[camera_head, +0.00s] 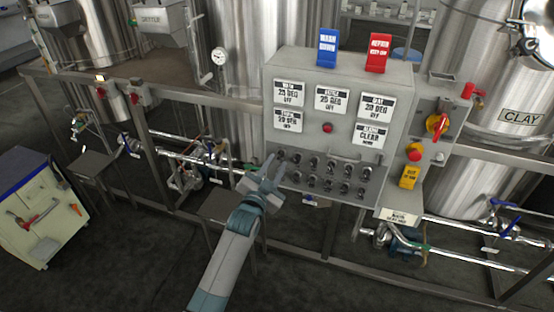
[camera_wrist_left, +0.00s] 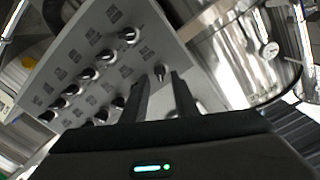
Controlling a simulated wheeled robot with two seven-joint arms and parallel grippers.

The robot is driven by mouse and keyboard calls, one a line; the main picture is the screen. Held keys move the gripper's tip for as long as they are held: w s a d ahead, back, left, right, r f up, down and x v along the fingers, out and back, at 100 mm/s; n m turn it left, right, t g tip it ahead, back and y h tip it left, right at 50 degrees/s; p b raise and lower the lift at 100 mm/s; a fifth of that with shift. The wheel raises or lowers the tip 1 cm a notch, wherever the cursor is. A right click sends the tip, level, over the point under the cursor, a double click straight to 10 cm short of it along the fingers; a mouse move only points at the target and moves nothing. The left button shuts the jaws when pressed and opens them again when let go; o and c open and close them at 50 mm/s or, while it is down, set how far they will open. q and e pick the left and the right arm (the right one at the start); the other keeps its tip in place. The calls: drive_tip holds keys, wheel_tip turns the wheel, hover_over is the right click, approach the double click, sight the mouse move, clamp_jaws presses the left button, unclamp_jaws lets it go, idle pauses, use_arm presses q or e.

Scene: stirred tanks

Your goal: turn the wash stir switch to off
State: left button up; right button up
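A grey control panel (camera_head: 345,140) carries two rows of small dark rotary switches (camera_head: 314,162) on its lower front. The labels by the switches are too small to read, so I cannot tell which is the wash stir switch. My left gripper (camera_head: 276,163) is at the left end of the rows, with its fingers apart. In the left wrist view, one switch knob (camera_wrist_left: 160,72) shows between and just beyond the open fingertips. I cannot tell whether the fingers touch it. More knobs (camera_wrist_left: 88,74) run off to the left there. My right gripper is not in view.
Signs and a red button (camera_head: 327,128) are above the switches. Steel tanks (camera_head: 490,80), rails and pipes surround the panel. A cabinet (camera_head: 40,205) stands at left.

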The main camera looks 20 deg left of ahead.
use_arm(q)
drive_tip(key=shift+w, duration=1)
clamp_jaws()
drive_tip(key=shift+n, duration=0.4)
drive_tip(key=n+p, duration=0.1)
drive_tip(key=n, duration=0.4)
drive_tip(key=n+p, duration=0.1)
drive_tip(key=n, duration=0.5)
drive_tip(key=shift+a+f, duration=0.1)
